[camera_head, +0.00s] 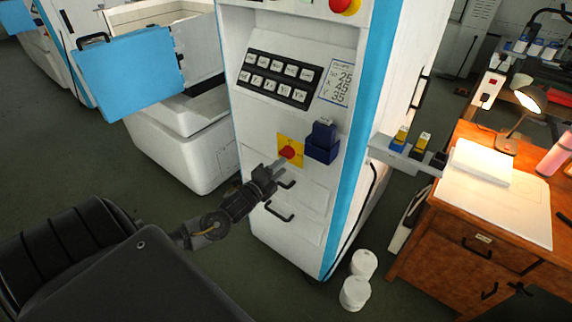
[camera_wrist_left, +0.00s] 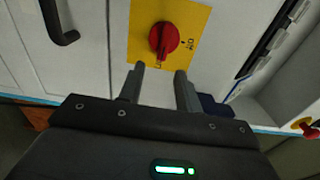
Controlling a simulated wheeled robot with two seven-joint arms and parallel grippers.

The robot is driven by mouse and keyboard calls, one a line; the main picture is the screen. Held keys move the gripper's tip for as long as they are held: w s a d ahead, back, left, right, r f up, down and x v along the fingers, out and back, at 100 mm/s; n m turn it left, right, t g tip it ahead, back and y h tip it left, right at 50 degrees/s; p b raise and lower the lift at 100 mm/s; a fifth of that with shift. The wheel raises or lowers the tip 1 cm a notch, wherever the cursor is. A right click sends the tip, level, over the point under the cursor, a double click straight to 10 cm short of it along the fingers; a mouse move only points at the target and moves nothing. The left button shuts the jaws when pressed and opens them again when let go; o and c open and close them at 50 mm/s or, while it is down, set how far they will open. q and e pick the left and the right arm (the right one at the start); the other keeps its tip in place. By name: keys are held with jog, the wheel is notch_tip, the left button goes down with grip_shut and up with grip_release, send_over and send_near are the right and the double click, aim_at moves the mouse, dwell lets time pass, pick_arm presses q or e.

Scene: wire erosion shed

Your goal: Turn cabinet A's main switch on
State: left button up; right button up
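A red rotary switch (camera_head: 289,152) sits on a yellow plate (camera_head: 283,143) on the front of a white cabinet (camera_head: 235,45) with blue edging. No letter naming the cabinet is readable. In the left wrist view the red knob (camera_wrist_left: 164,40) is just beyond my fingertips, with small dark marks on the yellow plate (camera_wrist_left: 198,18) around it. I cannot tell which mark the knob points to. My left gripper (camera_head: 280,169) is open and empty; its fingers (camera_wrist_left: 160,78) are apart and do not appear to be around the knob. My right gripper is out of view.
A dark blue box (camera_head: 322,143) is mounted right of the switch. Black handles (camera_head: 279,212) stick out below it. A black button panel (camera_head: 279,77) is above. A wooden desk (camera_head: 465,230) stands right, and white rolls (camera_head: 355,292) stand on the floor.

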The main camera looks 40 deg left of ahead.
pick_arm(q)
jog(key=s, duration=0.6)
jog(key=shift+s+b, duration=0.2)
jog(key=shift+b, duration=0.25)
jog(key=shift+d, duration=0.1)
